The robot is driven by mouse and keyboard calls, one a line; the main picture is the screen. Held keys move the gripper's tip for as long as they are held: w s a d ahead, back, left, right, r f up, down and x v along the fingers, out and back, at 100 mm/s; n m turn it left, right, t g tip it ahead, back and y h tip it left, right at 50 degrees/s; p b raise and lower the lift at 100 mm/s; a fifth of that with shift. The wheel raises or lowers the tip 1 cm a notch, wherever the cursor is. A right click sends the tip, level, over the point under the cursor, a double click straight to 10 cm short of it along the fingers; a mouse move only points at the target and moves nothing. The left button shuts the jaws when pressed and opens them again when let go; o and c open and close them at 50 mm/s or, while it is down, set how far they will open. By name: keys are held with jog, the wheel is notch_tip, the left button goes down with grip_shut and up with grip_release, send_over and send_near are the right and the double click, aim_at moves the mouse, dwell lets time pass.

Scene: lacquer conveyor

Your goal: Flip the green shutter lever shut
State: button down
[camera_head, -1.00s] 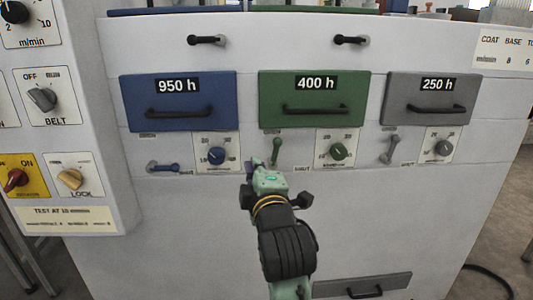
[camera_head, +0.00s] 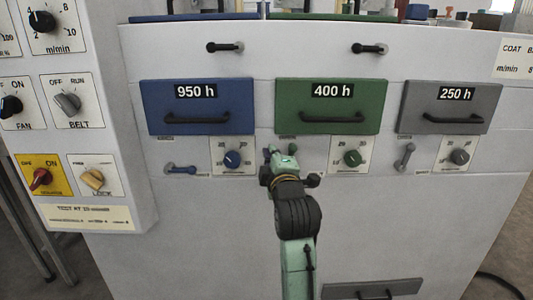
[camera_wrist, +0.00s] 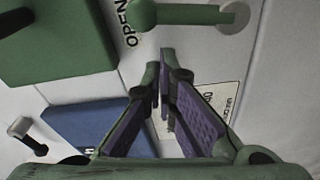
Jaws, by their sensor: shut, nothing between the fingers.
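The green shutter lever (camera_head: 294,149) stands upright under the green 400 h drawer (camera_head: 330,104), partly behind my gripper. In the wrist view it runs across the top (camera_wrist: 185,13), its handle end beside the OPEN label (camera_wrist: 130,22) and its round pivot at the right. My gripper (camera_head: 269,151) is at the panel, just left of the lever in the head view. In the wrist view my fingers (camera_wrist: 165,70) are shut with nothing between them and appear apart from the lever. Exact depth to the panel is hard to tell.
The blue lever (camera_head: 181,169) lies flat to the left, and the grey lever (camera_head: 404,156) stands upright to the right. Dials flank my gripper: blue (camera_head: 232,159) and green (camera_head: 352,158). The blue drawer (camera_head: 197,112) is above left. The lower panel is mostly bare.

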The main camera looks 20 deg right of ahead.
jog(key=shift+s+d+f, duration=0.15)
jog(key=shift+s+d, duration=0.3)
jog(key=shift+d, duration=0.3)
